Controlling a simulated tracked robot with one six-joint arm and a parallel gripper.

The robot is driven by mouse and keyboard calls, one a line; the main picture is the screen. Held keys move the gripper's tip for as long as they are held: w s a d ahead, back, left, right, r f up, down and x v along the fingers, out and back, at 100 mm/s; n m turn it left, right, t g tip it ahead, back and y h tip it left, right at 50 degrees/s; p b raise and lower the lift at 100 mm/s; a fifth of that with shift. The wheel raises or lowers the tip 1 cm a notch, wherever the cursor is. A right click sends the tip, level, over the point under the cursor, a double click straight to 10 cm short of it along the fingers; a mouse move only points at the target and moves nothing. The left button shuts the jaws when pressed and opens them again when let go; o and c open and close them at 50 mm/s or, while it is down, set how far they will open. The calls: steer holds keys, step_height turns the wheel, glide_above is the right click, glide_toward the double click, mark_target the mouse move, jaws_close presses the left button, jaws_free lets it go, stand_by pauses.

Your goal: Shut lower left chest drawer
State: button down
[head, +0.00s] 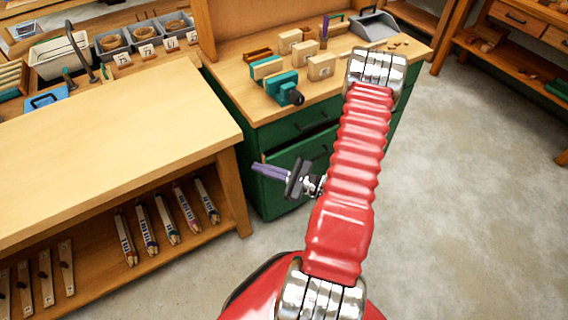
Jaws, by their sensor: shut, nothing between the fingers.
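The green chest (258,140) stands under the wooden worktop, left of my arm. A lower drawer (278,158) on its left side appears to stand out from the chest, with a dark gap above its front. A dark handle shows on the front, and my arm hides the right part. My gripper (256,170), with purple fingers, is shut and empty. In the picture it overlaps the lower left part of the drawer front, pointing left. I cannot tell whether it touches the front.
A wooden bench (110,125) with a lower shelf of tools stands close on the left. Grey floor (460,200) is clear on the right.

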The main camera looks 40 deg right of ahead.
mark_target(277, 158)
steer(key=s+d+f+m+h, duration=0.4)
steer(key=d+f+m+h, duration=0.1)
steer(key=f, duration=0.2)
steer(key=s+d+f+m+t+h, duration=0.1)
steer(key=s+d+f+m+h, duration=0.4)
steer(key=f+h, duration=0.1)
steer(key=shift+f, duration=0.45)
steer(key=shift+w, duration=0.15)
steer(key=x, duration=1.3)
steer(key=shift+w+d, duration=0.2)
steer(key=shift+w, duration=0.15)
